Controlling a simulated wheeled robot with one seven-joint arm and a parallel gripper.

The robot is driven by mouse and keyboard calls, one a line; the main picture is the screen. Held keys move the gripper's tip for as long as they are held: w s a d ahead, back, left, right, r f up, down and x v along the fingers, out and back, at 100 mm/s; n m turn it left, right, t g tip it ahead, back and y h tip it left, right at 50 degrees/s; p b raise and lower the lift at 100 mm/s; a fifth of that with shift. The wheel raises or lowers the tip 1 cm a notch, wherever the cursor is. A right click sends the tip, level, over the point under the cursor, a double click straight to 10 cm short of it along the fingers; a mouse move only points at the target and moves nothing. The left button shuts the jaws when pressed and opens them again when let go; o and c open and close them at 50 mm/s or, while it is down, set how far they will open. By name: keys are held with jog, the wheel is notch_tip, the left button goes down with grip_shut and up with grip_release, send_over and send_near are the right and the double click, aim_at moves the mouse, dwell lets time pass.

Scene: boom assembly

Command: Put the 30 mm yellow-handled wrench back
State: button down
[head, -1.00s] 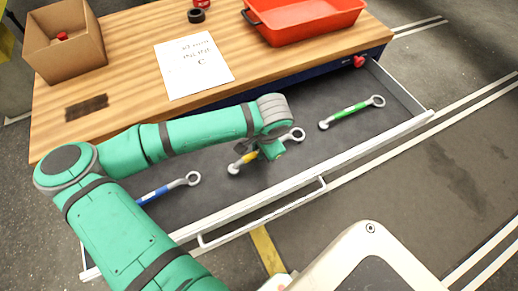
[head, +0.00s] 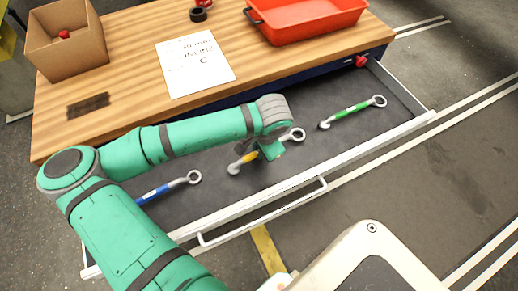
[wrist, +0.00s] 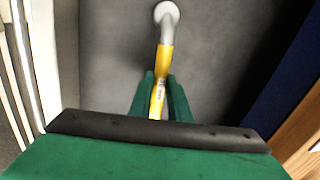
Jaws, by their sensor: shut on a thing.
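The yellow-handled wrench (head: 245,160) lies in the open drawer, between the blue-handled and green-handled wrenches. Its ring end shows to the right of my gripper and its other end to the left. In the wrist view the yellow handle (wrist: 166,60) runs down between my two green fingers. My gripper (wrist: 160,92) is shut on that handle. In the head view my gripper (head: 268,152) is at drawer-floor level, with its fingertips mostly hidden behind my wrist. The size mark on the wrench is too small to read.
The drawer (head: 300,172) also holds a blue-handled wrench (head: 160,190) on the left and a green-handled wrench (head: 352,109) on the right. The wooden worktop (head: 130,90) above carries a paper sheet (head: 195,65), a red bin (head: 310,22) and a cardboard box (head: 70,45).

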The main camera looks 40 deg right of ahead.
jog(key=shift+f, duration=0.5)
jog(key=c, duration=1.6)
grip_release()
jog(key=v, duration=1)
jog(key=shift+s+r, duration=0.15)
jog(key=shift+r, duration=0.25)
